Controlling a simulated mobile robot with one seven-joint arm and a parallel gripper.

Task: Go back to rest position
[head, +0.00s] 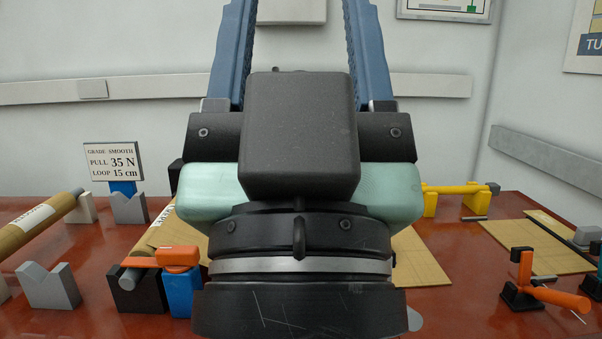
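My gripper (300,50) fills the middle of the head view, seen from behind, with its black and teal body low and its two blue fingers pointing up. The fingers stand wide apart, and their tips run out of the top of the picture. I see no object held. My gripper and wrist hide the middle of the red table (455,308).
At left are a brown roll (38,224), grey V-blocks (50,286), a sign (114,161) and an orange-and-blue clamp (181,285). At right are a yellow stand (452,197), a tan board (538,246) and an orange-handled tool (540,285). A white wall stands behind.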

